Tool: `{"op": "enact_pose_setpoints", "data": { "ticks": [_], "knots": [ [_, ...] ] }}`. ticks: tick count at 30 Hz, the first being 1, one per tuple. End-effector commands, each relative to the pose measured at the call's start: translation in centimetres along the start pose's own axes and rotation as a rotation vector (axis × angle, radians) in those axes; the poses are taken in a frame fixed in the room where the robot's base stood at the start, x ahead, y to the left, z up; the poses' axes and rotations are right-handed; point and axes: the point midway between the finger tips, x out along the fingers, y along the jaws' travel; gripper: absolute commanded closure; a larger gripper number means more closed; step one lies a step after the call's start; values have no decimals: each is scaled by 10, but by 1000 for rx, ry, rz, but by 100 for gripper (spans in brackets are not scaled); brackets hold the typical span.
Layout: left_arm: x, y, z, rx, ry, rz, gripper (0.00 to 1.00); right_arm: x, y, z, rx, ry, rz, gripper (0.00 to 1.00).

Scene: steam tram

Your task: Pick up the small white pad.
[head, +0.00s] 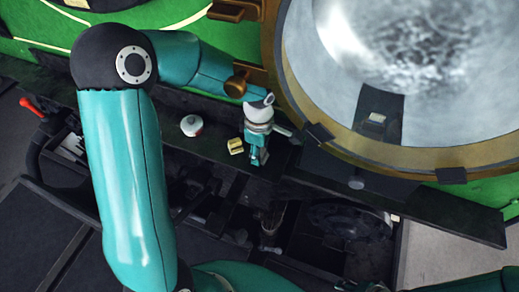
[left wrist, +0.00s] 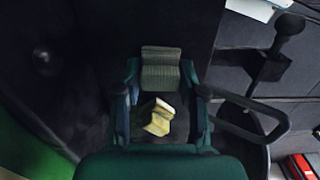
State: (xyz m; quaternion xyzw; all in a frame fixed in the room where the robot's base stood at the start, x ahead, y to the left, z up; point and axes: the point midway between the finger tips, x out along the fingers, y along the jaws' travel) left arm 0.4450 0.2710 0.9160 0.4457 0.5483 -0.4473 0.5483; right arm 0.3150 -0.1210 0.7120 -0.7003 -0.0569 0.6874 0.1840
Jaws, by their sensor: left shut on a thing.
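The small white pad looks cream-yellow and notched. It shows in the head view (head: 236,146) just left of my left gripper (head: 256,150), above the dark running board. In the left wrist view the pad (left wrist: 157,118) lies within the frame of my left gripper (left wrist: 160,96), just below a grey ribbed finger pad. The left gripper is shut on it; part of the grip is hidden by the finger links.
A round white and red pot (head: 191,125) stands left of the gripper. The big brass-rimmed opening (head: 285,85) is close on the right. A pale piece (head: 376,118) sits on a dark bracket there. Dark machinery (head: 345,220) lies below. A black lever handle (left wrist: 289,25) shows in the wrist view.

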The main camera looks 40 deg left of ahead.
Motion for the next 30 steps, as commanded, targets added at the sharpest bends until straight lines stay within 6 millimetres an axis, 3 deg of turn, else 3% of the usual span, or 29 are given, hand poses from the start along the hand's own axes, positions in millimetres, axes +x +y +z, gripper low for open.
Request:
{"op": "enact_pose_setpoints", "data": {
  "ticks": [6,18,30],
  "knots": [
    [-6,-3,0,1,0,4,83,9,3,0,0,0,0,60],
    [-71,-6,1,1,-1,5,83,20,7,0,0,0,0,60],
    [-67,-104,4,4,-1,6,83,48,17,0,0,0,0,60]
  ]
}}
